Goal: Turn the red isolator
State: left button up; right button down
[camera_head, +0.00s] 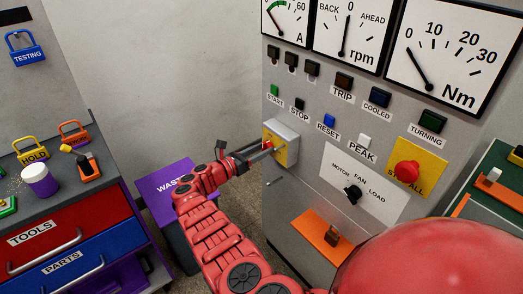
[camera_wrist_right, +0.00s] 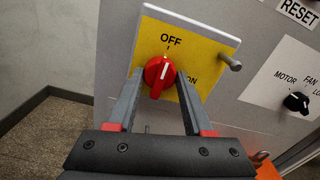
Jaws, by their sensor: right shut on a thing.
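The red isolator (camera_wrist_right: 157,80) is a round knob with a white pointer mark, on a yellow plate (camera_wrist_right: 205,52) lettered OFF above and ON at the lower right. The mark points up, close to OFF. In the head view the yellow plate (camera_head: 281,157) sits on the left part of the grey panel front. My right gripper (camera_wrist_right: 158,82) is shut on the red isolator, with a grey finger on each side of it. In the head view my right gripper (camera_head: 262,149) reaches the plate from the left and hides most of the knob. My left gripper is not in view.
A metal peg (camera_wrist_right: 230,62) sticks out at the plate's right edge. The panel also carries a black selector (camera_head: 352,193), a red STOP ALL button (camera_head: 406,173) and an orange shelf (camera_head: 318,233). A purple waste bin (camera_head: 160,187) and tool bench (camera_head: 75,225) stand left.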

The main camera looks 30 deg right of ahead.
jog(key=shift+m, duration=0.3)
jog(key=shift+f+m+b, duration=0.15)
jog(key=shift+m+b, duration=5.5)
jog(key=shift+m, duration=3.05)
jog(key=shift+c, duration=1.5)
grip_release()
